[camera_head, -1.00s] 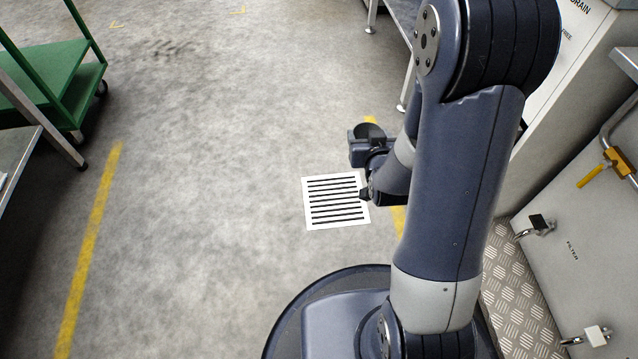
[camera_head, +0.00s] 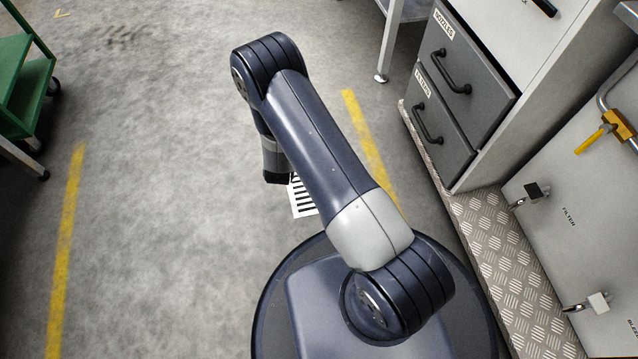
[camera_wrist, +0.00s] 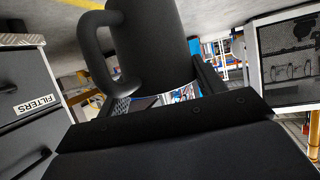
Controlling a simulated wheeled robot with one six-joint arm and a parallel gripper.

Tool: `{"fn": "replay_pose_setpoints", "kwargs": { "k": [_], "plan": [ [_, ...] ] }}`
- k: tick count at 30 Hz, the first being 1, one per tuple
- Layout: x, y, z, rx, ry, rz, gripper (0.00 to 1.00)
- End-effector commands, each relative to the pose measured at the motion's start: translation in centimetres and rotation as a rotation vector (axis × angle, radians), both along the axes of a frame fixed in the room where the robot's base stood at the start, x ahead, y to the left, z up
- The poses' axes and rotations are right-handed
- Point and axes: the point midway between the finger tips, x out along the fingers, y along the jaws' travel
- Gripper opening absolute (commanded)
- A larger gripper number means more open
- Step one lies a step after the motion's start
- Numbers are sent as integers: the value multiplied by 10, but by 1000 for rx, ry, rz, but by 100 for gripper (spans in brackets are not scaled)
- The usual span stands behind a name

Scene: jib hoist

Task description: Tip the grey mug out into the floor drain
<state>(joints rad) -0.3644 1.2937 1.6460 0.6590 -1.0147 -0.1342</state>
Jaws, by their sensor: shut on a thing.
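The floor drain (camera_head: 303,202) is a white plate with black slots in the head view, on the floor left of centre. My arm covers much of it. The grey mug (camera_wrist: 155,40) is dark and fills the upper middle of the wrist view, with its handle (camera_wrist: 92,50) on the left. My gripper (camera_wrist: 165,88) is shut on the mug. The mug's mouth is not visible, so I cannot tell its contents. In the head view my arm hides the gripper and the mug; the arm's far end is over the drain area.
A drawer cabinet (camera_head: 465,85) stands at right, beside a tread-plate step (camera_head: 490,235) and a grey panel with valves (camera_head: 580,240). A green cart (camera_head: 25,85) is at far left. Yellow lines (camera_head: 68,250) mark the floor; the floor left of my arm is clear.

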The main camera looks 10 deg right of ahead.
Motion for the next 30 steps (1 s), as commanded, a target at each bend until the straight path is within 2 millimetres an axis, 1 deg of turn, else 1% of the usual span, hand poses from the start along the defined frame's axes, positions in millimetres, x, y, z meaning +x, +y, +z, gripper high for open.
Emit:
{"fn": "replay_pose_setpoints", "kwargs": {
  "k": [1, 5, 9, 12, 15, 18, 21, 30],
  "plan": [
    [-2, 7, -21, -2, 5, -10, 37],
    [-8, 20, -63, -2, 4, -46, 37],
    [-19, 32, -108, -2, 4, -85, 37],
    [-29, 37, -136, -1, 2, -111, 37],
    [-39, 40, -158, -1, 1, -133, 37],
    [-45, 42, -173, 0, 0, -148, 37],
    [-50, 43, -181, 1, 0, -157, 37],
    [-51, 43, -183, 1, -1, -161, 37]
  ]
}}
